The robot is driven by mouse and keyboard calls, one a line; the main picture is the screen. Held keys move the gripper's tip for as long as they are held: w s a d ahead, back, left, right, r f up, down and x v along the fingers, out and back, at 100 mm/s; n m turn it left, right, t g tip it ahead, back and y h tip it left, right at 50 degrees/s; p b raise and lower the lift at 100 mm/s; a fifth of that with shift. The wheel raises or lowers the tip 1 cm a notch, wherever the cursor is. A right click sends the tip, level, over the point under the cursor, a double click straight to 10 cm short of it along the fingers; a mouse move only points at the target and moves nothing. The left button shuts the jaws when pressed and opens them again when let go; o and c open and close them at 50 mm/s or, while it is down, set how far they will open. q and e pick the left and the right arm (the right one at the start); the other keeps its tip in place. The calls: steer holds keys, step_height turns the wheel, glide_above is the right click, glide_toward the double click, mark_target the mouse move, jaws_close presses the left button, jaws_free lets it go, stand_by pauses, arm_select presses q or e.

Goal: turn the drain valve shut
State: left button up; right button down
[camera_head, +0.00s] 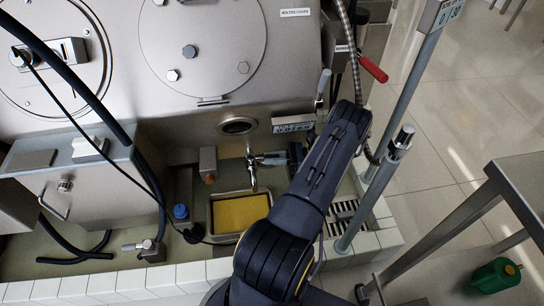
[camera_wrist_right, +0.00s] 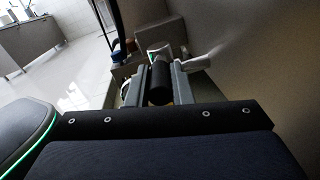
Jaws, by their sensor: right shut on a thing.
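The drain valve (camera_head: 268,159) is a small silver tap low on the front of the steel machine, with its spout pointing down over a tray of yellow liquid (camera_head: 240,214). My right gripper (camera_head: 292,155) is at the right side of the valve, partly hidden behind my dark right arm. In the right wrist view my right gripper (camera_wrist_right: 160,88) has its two grey fingers on either side of a black cylindrical handle (camera_wrist_right: 160,80), shut on it. The valve's exact angle is hard to tell. My left gripper is not in view.
A red-handled lever (camera_head: 372,69) and metal hose stand above right. A grey post (camera_head: 402,100) rises right of my arm. A white tiled curb (camera_head: 130,283) edges the basin. A steel table (camera_head: 510,190) and green canister (camera_head: 496,275) are at the right.

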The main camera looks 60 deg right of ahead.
stand_by(0.3)
steer(key=c, duration=1.3)
jaws_free()
steer(key=p+v, duration=0.1)
steer(key=v, duration=0.7)
steer(key=shift+f, duration=0.1)
steer(key=shift+w, duration=0.1)
steer(key=shift+c, duration=0.3)
